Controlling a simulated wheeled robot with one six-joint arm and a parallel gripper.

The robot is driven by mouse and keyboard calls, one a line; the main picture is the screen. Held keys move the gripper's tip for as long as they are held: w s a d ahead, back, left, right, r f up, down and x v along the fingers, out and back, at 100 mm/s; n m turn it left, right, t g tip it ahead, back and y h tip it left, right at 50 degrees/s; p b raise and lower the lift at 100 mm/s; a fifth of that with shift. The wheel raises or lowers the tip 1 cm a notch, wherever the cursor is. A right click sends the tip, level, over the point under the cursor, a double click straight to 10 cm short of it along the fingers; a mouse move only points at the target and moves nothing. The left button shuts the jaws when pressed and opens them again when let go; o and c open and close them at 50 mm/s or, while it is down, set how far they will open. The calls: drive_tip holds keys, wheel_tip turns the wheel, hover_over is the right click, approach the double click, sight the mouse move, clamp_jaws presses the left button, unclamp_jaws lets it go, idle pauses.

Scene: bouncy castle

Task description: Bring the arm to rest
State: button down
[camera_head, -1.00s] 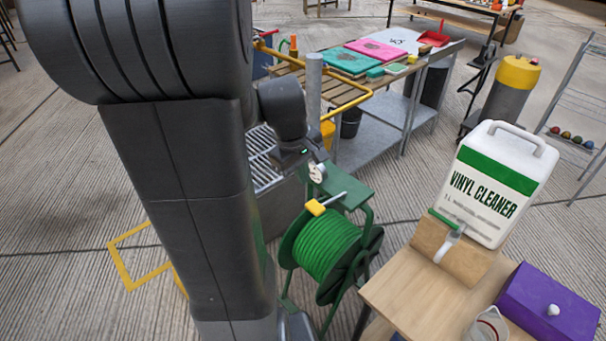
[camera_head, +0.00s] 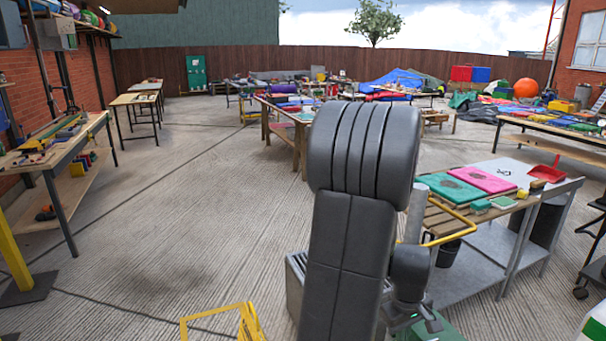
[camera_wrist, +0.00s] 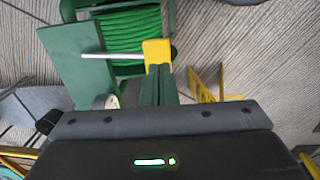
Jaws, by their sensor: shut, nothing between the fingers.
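My arm stands upright in the middle of the head view, bent at the top, with its wrist hanging at the lower right. In the wrist view my gripper (camera_wrist: 158,80) is shut and empty, its fingers pointing toward the green hose reel (camera_wrist: 124,28). The reel's yellow crank handle (camera_wrist: 157,52), on a metal rod, shows just beyond the fingertips; I cannot tell whether they touch. In the head view only a bit of the reel's green frame (camera_head: 443,331) shows below the wrist.
A metal bench (camera_head: 503,262) with coloured mats stands right of my arm. A yellow frame (camera_head: 220,322) is on the floor at the lower front. A workbench (camera_head: 62,150) stands along the left wall. The floor between is open.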

drive_tip(key=shift+w+d+r+y+p, duration=0.25)
drive_tip(key=shift+d+r+y+p, duration=0.1)
drive_tip(key=shift+r+y+p, duration=0.1)
drive_tip(key=shift+r, duration=2.55)
